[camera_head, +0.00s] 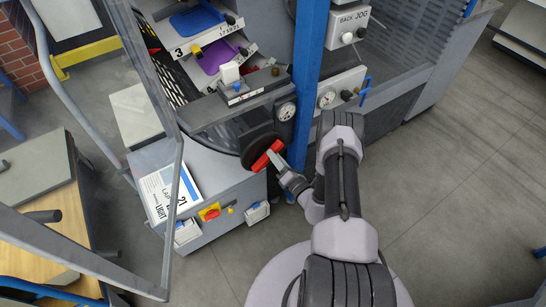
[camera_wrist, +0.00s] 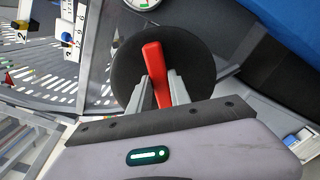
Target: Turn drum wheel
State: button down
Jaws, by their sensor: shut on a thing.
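The drum wheel (camera_wrist: 195,62) is a dark round disc with a red bar handle (camera_wrist: 155,68) across its face. In the head view the wheel (camera_head: 258,146) is on the side of the grey machine, and its red handle (camera_head: 267,155) is tilted. My gripper (camera_wrist: 157,92) is shut on the red handle, with one grey finger on each side of it. In the head view my gripper (camera_head: 279,165) reaches the handle from the lower right. The fingers hide part of the handle and the wheel's lower part.
A blue post (camera_head: 309,80) stands right beside the wheel and my arm. Dial gauges (camera_head: 287,111) sit above the wheel. A red-and-yellow switch (camera_head: 210,212) and a white sign (camera_head: 171,191) are on the machine at lower left. A clear panel frame (camera_head: 174,205) stands left. Open floor lies right.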

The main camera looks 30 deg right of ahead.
jog(key=shift+d+f+m+b, duration=0.1)
jog(key=shift+f+m+b, duration=0.25)
jog(key=shift+m, duration=0.8)
jog(key=shift+d+f+m+b, duration=0.1)
jog(key=shift+m+b, duration=0.45)
jog(key=shift+m, duration=0.65)
jog(key=shift+d+f+m+b, duration=0.1)
jog(key=shift+f+m+b, duration=0.25)
jog(key=shift+m, duration=0.8)
jog(key=shift+r, duration=0.1)
jog(key=c, duration=1.2)
grip_release()
